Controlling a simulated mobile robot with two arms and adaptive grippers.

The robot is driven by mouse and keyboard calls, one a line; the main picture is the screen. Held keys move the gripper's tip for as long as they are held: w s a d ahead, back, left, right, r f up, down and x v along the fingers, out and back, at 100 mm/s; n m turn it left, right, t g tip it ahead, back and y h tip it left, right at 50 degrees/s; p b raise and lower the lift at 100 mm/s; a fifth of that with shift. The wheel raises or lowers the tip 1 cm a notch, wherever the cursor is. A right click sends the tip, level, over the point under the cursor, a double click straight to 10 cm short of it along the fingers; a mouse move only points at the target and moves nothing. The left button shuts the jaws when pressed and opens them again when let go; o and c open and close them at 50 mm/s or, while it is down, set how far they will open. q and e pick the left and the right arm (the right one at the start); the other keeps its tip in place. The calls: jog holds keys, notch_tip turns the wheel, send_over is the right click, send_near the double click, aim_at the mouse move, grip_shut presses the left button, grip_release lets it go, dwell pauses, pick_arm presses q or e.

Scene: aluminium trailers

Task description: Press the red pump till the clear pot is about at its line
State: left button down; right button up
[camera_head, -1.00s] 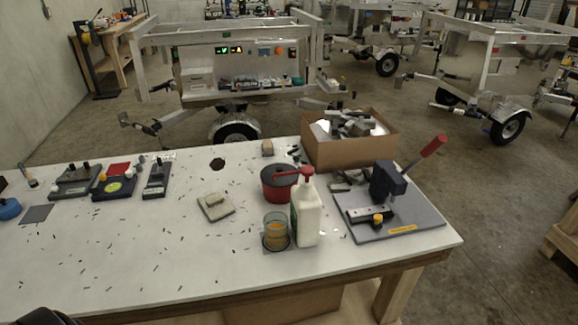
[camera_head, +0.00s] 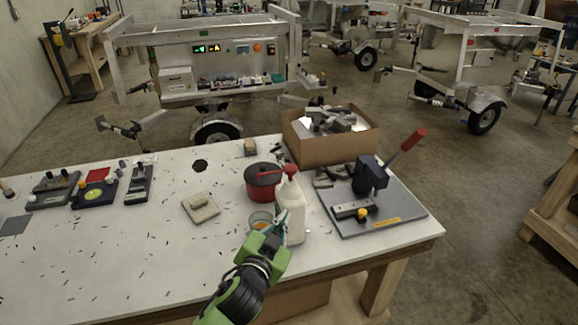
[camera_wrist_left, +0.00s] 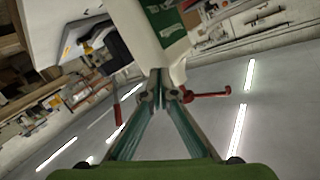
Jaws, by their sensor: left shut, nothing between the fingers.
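The white bottle (camera_head: 293,215) stands upright on the table, with the red pump (camera_head: 289,172) on top and its spout pointing left. In the left wrist view the bottle (camera_wrist_left: 150,30) appears upside down with a green label, and the red pump (camera_wrist_left: 205,95) is beyond the fingertips. The clear pot (camera_head: 259,217) with amber contents is left of the bottle, partly hidden by my left gripper; its line cannot be made out. My left gripper (camera_head: 280,218) is shut and empty, in front of the bottle and below the pump head; contact cannot be told. My right gripper is not in view.
A red pot with a dark lid (camera_head: 262,184) stands behind the clear pot. A lever press on a grey plate (camera_head: 385,212) is right of the bottle. A cardboard box (camera_head: 335,149) of metal parts is at the back. A beige block (camera_head: 201,208) lies to the left.

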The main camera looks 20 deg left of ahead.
pick_arm(q)
jog(key=w+d+r+m+t+h, duration=0.3)
jog(key=d+r+t, duration=0.15)
jog(key=r, duration=0.75)
jog(key=d+r+m+g+h, duration=0.2)
jog(key=d+r+m+h, duration=0.8)
jog(key=r+m+h, duration=0.15)
jog(key=s+d+r+m+g+h, duration=0.2)
jog(key=s+d+m+g+h, duration=0.2)
jog(key=d+m+g, duration=0.6)
jog(key=w+a+f+m+g+y, duration=0.2)
jog(key=w+a+f+m+y, duration=0.3)
jog(key=a+y, duration=0.3)
jog(key=w+a+n+t+y, duration=0.1)
jog(key=a+y, duration=0.3)
jog(key=a, duration=0.5)
jog(key=w+a+r+n+t+y, duration=0.1)
jog(key=w+a+n+y, duration=0.2)
jog(key=a, duration=0.6)
jog(key=shift+w+a+r+t+y, duration=0.2)
jog(key=shift+w+t+y, duration=0.15)
jog(key=shift+w+y, duration=0.3)
